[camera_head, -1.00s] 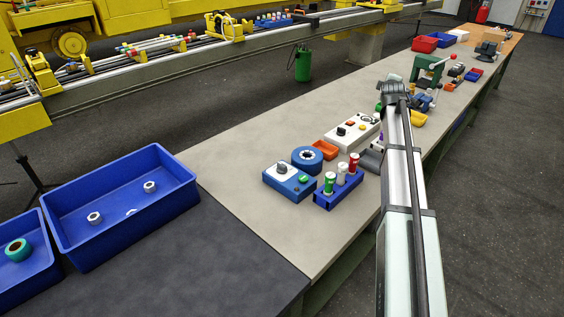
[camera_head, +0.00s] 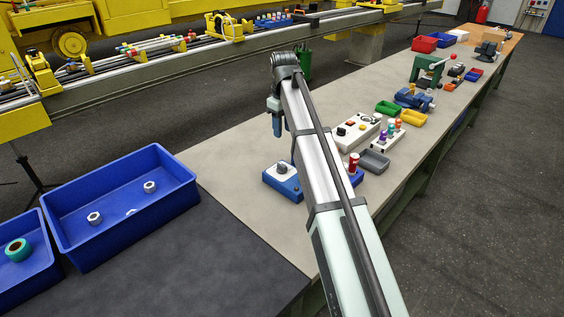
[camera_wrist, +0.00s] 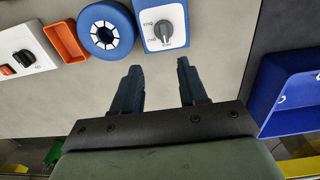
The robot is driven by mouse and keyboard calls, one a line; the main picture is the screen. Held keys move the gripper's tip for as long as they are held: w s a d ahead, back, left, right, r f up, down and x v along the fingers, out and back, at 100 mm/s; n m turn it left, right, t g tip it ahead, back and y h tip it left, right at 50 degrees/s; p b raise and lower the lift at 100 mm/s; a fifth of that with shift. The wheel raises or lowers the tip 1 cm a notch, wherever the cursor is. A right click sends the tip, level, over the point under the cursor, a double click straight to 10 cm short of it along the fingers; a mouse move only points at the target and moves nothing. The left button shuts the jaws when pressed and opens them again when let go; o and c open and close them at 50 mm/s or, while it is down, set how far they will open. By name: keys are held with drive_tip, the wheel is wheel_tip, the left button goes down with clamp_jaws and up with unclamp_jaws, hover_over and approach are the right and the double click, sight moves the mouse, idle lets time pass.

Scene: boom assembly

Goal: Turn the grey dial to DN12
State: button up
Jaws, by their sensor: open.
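The grey dial (camera_wrist: 163,28) sits on a white plate on a blue box (camera_wrist: 146,42), with small dark labels around it that are only partly readable. In the head view the dial (camera_head: 282,168) and the blue box (camera_head: 275,184) stand on the bench, partly behind my arm. My gripper (camera_wrist: 158,72) is open and empty, its two dark fingers apart. In the wrist view the fingertips lie just below the box and do not visibly touch it. In the head view my gripper (camera_head: 277,128) hangs above the bench, over the area behind the box.
A blue ring (camera_wrist: 106,30) and an orange tray (camera_wrist: 66,42) lie beside the dial box. A white control box (camera_head: 356,131) and a grey tray (camera_head: 374,162) stand farther along the bench. A large blue bin (camera_head: 172,173) is at left.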

sight(282, 164)
drive_tip(key=f, duration=1.3)
drive_tip(key=shift+s+a+f, duration=0.2)
drive_tip(key=shift+s+f, duration=0.05)
drive_tip(key=shift+f, duration=0.1)
drive_tip(key=shift+c, duration=0.2)
clamp_jaws()
